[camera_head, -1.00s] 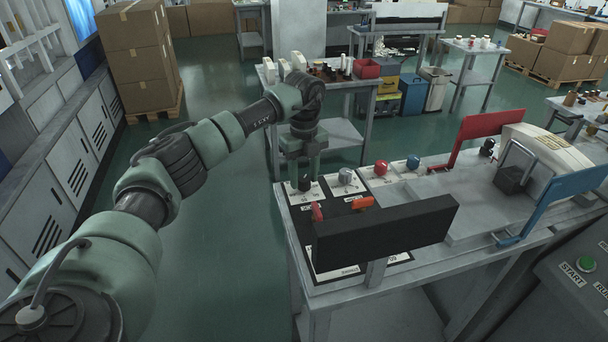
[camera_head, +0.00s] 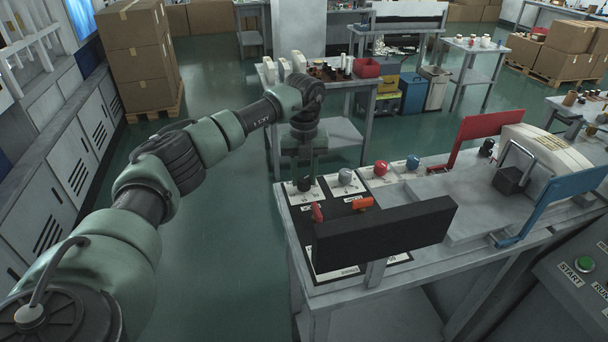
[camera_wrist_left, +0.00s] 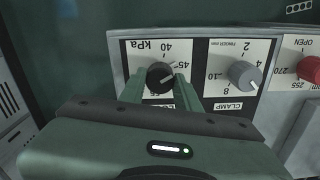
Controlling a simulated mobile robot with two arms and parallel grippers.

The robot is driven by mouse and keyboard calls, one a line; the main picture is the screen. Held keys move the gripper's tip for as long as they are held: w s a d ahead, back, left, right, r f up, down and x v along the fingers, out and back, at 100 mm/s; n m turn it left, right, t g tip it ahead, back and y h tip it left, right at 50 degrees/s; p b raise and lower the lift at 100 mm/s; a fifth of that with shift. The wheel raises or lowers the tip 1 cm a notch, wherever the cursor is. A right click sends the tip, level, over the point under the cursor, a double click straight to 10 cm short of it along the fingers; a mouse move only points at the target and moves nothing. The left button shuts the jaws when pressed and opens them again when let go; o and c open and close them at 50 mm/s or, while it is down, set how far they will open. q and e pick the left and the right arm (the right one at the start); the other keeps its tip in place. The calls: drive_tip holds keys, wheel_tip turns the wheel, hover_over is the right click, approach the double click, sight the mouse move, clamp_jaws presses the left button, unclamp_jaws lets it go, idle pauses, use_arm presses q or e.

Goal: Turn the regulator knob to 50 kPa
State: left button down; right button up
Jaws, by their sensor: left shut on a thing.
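The regulator knob (camera_wrist_left: 160,76) is black with a pale pointer line, on a white kPa dial plate (camera_wrist_left: 143,55) that shows upside down in the left wrist view. The marks 40 and 45 are readable; lower marks are partly covered by my gripper. The pointer line slants toward the right side of the dial; I cannot read its exact setting. My left gripper (camera_wrist_left: 161,88) is shut on this knob, one green finger on each side. In the head view the left gripper (camera_head: 304,178) reaches down onto the knob at the panel's far left corner. My right gripper is out of view.
Right of the regulator are a grey clamp knob (camera_head: 345,176), a red knob (camera_head: 380,167) and a blue knob (camera_head: 413,161). A red lever (camera_head: 317,212) and an orange lever (camera_head: 362,203) stand nearer. A black board (camera_head: 385,232) rises at the panel's front.

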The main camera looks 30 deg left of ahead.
use_arm(q)
drive_tip(key=m, duration=0.3)
drive_tip(key=shift+r+m, duration=0.1)
drive_tip(key=shift+m, duration=0.2)
drive_tip(key=m, duration=0.3)
drive_tip(key=shift+m, duration=0.3)
drive_tip(key=m, duration=0.3)
drive_tip(key=shift+w+m, duration=0.1)
drive_tip(key=shift+m, duration=2.1)
drive_tip(key=c, duration=1)
unclamp_jaws()
